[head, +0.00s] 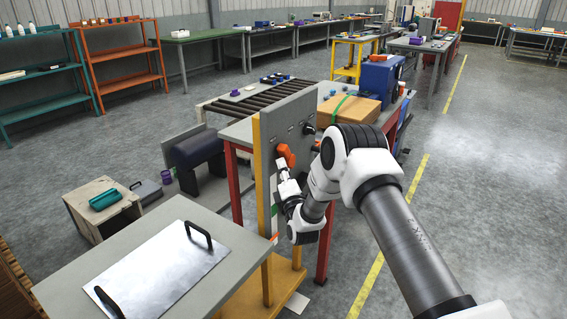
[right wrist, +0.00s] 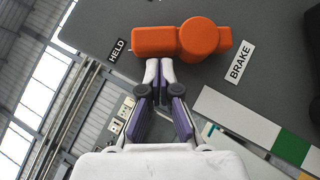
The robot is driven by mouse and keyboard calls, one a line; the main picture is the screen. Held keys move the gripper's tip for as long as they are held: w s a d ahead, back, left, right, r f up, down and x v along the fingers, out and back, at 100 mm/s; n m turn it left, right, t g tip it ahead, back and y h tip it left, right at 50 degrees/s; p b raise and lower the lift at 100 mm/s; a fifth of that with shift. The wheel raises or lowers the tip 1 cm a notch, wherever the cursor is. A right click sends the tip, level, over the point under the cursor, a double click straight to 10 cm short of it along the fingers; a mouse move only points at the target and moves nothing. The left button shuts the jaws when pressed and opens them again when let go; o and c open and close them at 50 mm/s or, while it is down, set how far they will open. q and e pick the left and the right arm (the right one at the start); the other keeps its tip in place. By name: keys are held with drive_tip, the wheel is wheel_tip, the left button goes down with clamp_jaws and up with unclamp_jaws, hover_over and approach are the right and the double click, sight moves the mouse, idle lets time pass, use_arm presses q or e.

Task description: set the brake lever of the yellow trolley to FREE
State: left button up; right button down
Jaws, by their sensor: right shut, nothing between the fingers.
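The orange brake lever (head: 286,153) is on a grey upright panel (head: 290,115) fixed to the yellow trolley (head: 262,180). In the right wrist view the lever (right wrist: 165,42) has a round hub, and its long arm points left to the HELD label (right wrist: 117,50). A BRAKE label (right wrist: 240,62) is on the other side of the hub. No FREE label shows. My right gripper (right wrist: 160,68) is shut and empty, its fingertips close beside the lever's long arm; I cannot tell whether they touch. In the head view it (head: 283,172) is just below the lever. My left gripper is out of view.
A black knob (head: 308,129) is on the same panel. A grey table (head: 70,265) with a handled metal plate (head: 155,270) is in front left. A roller conveyor (head: 262,97) and a cardboard box (head: 348,108) are behind the panel. The floor at right is clear.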

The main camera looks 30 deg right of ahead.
drive_tip(key=shift+w+d+r, duration=0.1)
drive_tip(key=shift+d+r, duration=0.05)
drive_tip(key=shift+d, duration=0.15)
drive_tip(key=shift+a, duration=0.1)
drive_tip(key=shift+r, duration=0.1)
drive_tip(key=shift+r+m+g+p, duration=0.1)
drive_tip(key=shift+m+g+p, duration=0.2)
drive_tip(key=shift+m+p, duration=0.1)
